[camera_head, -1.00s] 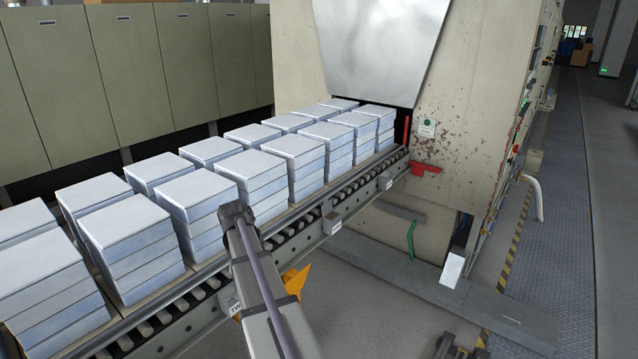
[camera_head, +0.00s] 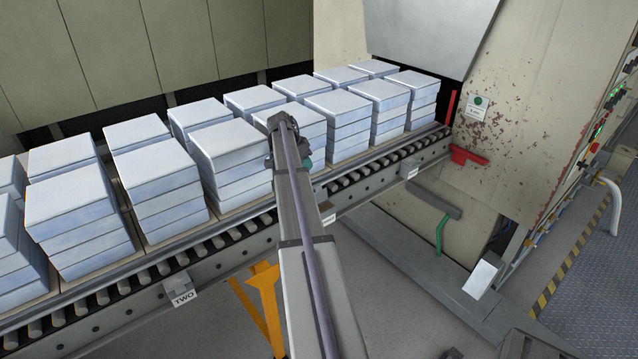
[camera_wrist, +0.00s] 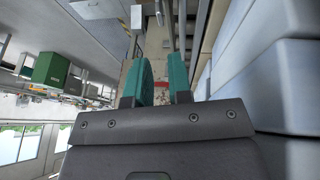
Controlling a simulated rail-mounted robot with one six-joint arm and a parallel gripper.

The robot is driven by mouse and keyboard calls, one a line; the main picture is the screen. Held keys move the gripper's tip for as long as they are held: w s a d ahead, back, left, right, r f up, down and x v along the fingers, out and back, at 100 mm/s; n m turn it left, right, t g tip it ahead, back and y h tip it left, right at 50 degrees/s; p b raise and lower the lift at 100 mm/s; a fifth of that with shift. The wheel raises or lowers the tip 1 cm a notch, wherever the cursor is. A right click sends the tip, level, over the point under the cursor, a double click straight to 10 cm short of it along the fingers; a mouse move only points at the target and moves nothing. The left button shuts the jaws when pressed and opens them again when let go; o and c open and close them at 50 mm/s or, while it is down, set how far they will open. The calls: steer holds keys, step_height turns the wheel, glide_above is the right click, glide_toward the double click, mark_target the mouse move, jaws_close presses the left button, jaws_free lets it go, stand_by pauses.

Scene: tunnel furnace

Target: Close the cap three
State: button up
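Pale blue-white square stacks stand in two rows on a roller conveyor (camera_head: 100,301) in the head view. No stack is visibly marked as cap three. My arm crosses the near row, partly hiding one stack (camera_head: 313,122); another stack (camera_head: 228,146) stands just left of it. My gripper (camera_head: 305,160) shows only as a bit of teal beside that partly hidden stack. In the wrist view the two teal fingers of my gripper (camera_wrist: 161,78) are apart with nothing between them. Pale box sides (camera_wrist: 268,75) rise close on their right.
A label reading TWO (camera_head: 183,292) hangs on the conveyor's near side. Another label (camera_head: 411,170) farther right is unreadable. The furnace front (camera_head: 540,90) stands at the conveyor's right end, with a red bracket (camera_head: 468,157) low on it. Open floor (camera_head: 385,275) lies in front.

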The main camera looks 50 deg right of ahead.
mark_target(319, 194)
steer(key=b+x, duration=1)
steer(key=x, duration=0.1)
steer(key=shift+a, duration=0.2)
steer(key=shift+d, duration=0.1)
jaws_close()
